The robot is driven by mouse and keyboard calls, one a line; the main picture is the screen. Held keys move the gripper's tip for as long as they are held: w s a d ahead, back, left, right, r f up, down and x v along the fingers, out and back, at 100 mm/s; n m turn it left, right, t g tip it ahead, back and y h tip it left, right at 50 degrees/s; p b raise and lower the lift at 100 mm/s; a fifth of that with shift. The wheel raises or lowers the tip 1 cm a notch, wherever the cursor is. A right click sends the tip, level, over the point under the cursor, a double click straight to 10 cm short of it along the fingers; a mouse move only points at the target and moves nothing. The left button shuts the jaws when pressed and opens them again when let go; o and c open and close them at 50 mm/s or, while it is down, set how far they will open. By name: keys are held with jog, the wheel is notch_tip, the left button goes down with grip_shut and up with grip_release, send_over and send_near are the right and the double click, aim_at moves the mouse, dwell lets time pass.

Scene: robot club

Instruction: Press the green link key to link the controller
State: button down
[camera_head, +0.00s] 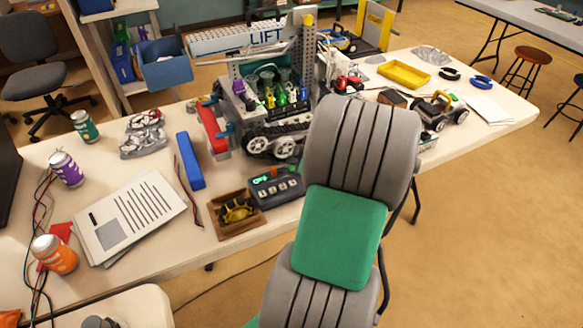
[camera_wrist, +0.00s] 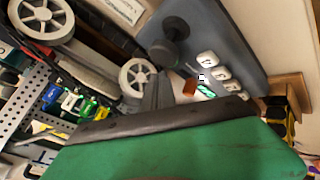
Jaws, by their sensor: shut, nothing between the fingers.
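The controller (camera_head: 277,188) is a dark grey box with a row of pale keys, near the front edge of the table. In the wrist view, the controller (camera_wrist: 236,36) shows a dark knob and several white keys. A small green lit key (camera_wrist: 206,91) shows beside an orange-brown one, partly cut off by the dark edge in front. My gripper (camera_wrist: 157,90) is shut and empty, its grey fingertips to the left of the green key and apart from it in the picture. I cannot tell their height above it. In the head view my arm hides the gripper.
A wooden tray with a yellow-and-black item (camera_head: 237,211) sits close beside the controller. A wheeled robot (camera_head: 270,110) stands behind it. A blue bar (camera_head: 189,160) and papers (camera_head: 128,218) lie to the left. Cans stand at the far left.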

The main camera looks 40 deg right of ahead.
aim_at(293, 170)
jog(key=shift+f, duration=0.15)
dwell(0.5)
jog(key=shift+f+b, duration=0.3)
jog(key=shift+b, duration=0.4)
jog(key=shift+f+b, duration=0.4)
jog(key=shift+b, duration=0.05)
dwell(0.6)
jog(key=shift+r+p, duration=0.3)
jog(key=shift+r, duration=0.55)
notch_tip(293, 170, up, 5)
jog(key=shift+p, duration=1.15)
